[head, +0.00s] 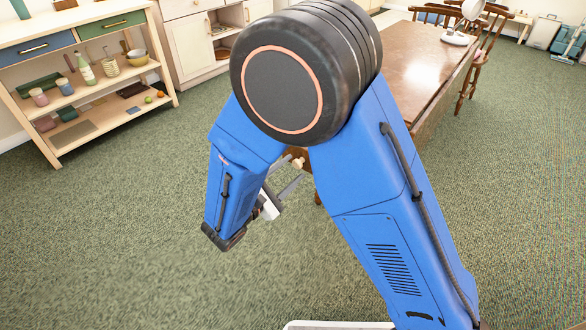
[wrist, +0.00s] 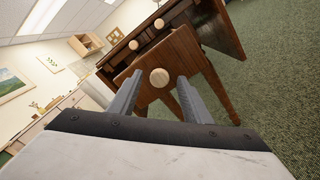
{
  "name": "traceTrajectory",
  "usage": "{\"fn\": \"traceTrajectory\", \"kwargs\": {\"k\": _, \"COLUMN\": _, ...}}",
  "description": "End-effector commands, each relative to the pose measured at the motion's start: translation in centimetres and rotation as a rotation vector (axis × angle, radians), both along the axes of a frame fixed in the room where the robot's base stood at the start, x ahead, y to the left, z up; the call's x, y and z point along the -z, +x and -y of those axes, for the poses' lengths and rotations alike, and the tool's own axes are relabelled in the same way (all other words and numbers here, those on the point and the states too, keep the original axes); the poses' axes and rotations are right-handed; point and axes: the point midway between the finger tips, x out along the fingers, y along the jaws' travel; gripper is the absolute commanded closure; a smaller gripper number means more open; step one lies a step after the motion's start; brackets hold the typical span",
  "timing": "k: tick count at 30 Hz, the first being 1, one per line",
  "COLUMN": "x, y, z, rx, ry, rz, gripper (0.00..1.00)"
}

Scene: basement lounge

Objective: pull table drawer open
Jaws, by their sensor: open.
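The brown wooden table (head: 425,60) stands at the upper right in the head view, partly hidden by my arm. In the wrist view, a wooden drawer front (wrist: 185,50) with a pale round knob (wrist: 159,77) faces me and appears to stand out from the table body. The knob also shows in the head view (head: 298,163), just beyond my gripper. My gripper (wrist: 159,82) is open, one finger to each side of the knob in the picture. I cannot tell whether the knob is between the tips or slightly beyond them. No contact shows.
Two more knobs (wrist: 133,45) (wrist: 159,23) sit farther along the table side. A shelf unit (head: 85,75) with bottles and bowls stands at the left. Wooden chairs (head: 478,60) stand by the table's far side. Green carpet (head: 110,230) is clear at lower left.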

Motion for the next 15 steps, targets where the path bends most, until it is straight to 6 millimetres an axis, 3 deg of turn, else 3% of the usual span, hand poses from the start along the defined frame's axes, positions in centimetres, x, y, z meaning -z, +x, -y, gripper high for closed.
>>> {"fn": "traceTrajectory", "kwargs": {"k": 15, "x": 0.0, "y": -7.7, "z": -5.6, "rx": -0.004, "ry": 0.0, "rz": 0.001, "gripper": 0.56}}
